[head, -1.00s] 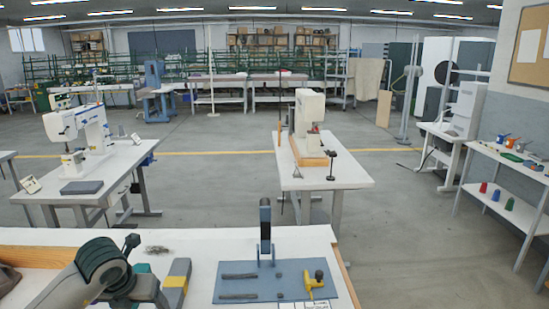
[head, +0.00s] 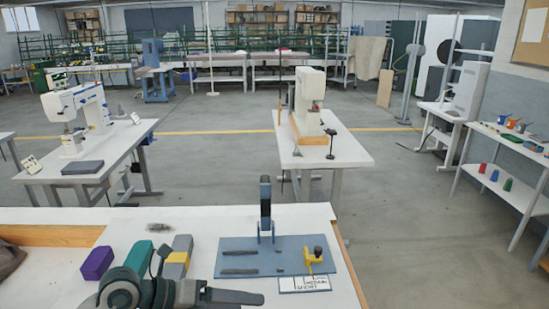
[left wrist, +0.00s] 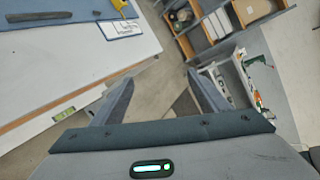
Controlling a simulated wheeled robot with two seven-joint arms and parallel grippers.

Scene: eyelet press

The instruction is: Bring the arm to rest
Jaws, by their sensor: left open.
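My left gripper (head: 258,298) shows at the bottom of the head view, pointing right, near the front of the white table (head: 300,218). In the left wrist view its two fingers (left wrist: 160,82) stand apart with nothing between them, beside the table's edge and above the floor. The blue press plate (head: 230,262) lies on the table beyond the gripper, with an upright dark lever (head: 265,205), dark strips (head: 240,252) and a yellow clamp-like part (head: 316,258). My right gripper is in neither view.
Purple (head: 98,263), green (head: 138,256) and grey-yellow (head: 178,260) blocks stand close behind my left arm. A printed card (head: 304,284) lies in front of the plate. In the wrist view a drawer unit (left wrist: 190,45) stands beyond a stretch of open floor.

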